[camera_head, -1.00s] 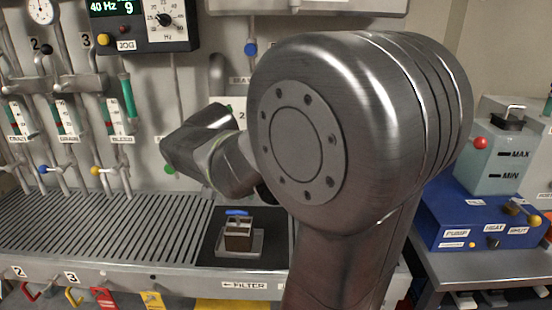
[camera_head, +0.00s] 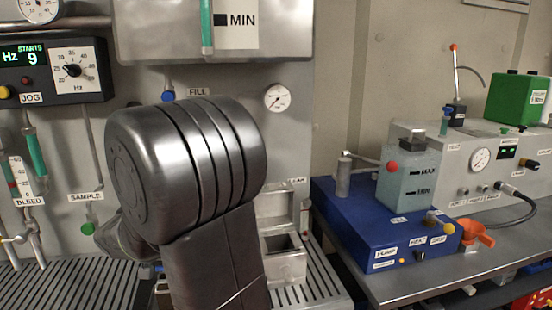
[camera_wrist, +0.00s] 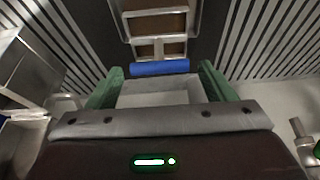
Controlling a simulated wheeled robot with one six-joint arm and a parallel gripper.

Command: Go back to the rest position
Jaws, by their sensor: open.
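My gripper (camera_wrist: 162,88) is open in the wrist view, its green fingers spread apart with nothing between them. A blue-handled box-like thing with brown panels (camera_wrist: 160,20) lies just beyond the fingertips; its blue bar (camera_wrist: 160,68) sits between and slightly beyond the tips, and I cannot tell whether it touches them. In the head view my dark arm link fills the left middle and hides the gripper and that box.
A slotted metal grate (camera_head: 318,280) runs along the wall. An open metal box (camera_head: 284,262) stands on it. A green box (camera_head: 516,98) is behind.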

